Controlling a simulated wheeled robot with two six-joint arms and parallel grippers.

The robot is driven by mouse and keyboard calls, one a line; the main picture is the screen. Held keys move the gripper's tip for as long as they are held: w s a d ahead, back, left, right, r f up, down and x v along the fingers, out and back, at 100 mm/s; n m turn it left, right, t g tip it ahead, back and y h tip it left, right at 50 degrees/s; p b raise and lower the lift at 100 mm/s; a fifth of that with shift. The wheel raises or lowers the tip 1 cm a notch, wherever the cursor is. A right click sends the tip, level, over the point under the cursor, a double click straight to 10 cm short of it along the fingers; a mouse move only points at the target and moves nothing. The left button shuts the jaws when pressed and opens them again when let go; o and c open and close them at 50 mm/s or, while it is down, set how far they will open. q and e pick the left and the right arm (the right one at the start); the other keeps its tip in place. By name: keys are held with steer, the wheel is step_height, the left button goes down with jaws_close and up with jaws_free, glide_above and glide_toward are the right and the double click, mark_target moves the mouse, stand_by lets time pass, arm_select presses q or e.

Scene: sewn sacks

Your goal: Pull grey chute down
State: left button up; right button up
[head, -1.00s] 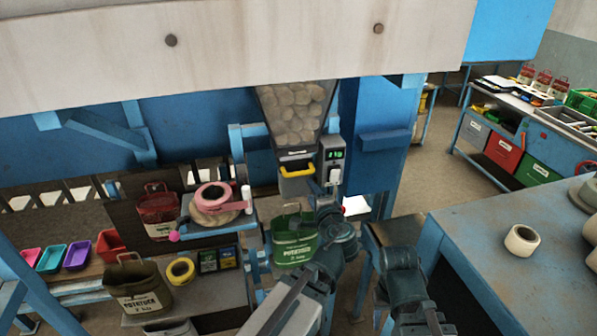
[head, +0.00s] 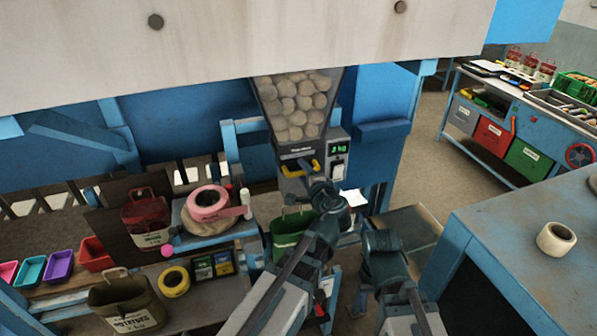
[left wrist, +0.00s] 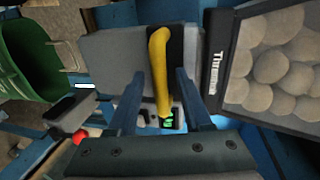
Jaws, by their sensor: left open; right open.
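The grey chute (head: 293,186) sits under the clear hopper (head: 295,105) of potatoes and has a yellow handle (head: 315,167). In the left wrist view the yellow handle (left wrist: 160,70) lies between the two fingers of my open left gripper (left wrist: 160,95), with a gap on either side. The grey chute body (left wrist: 112,60) is beyond the fingers. In the head view my left gripper (head: 313,178) is at the handle and partly covers the chute front. My right arm is low at the right, and its jaws are not visible.
A green sack (head: 287,235) stands open below the chute; it also shows in the left wrist view (left wrist: 35,60). A grey box with a green display (head: 339,150) is right of the chute. A shelf with pink tape (head: 207,203) is left. A blue bench (head: 510,240) is right.

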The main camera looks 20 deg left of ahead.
arm_select(q)
steer(key=shift+s+d+r, duration=0.1)
steer(key=shift+s, duration=0.05)
steer(key=shift+c, duration=0.5)
jaws_close()
stand_by(0.7)
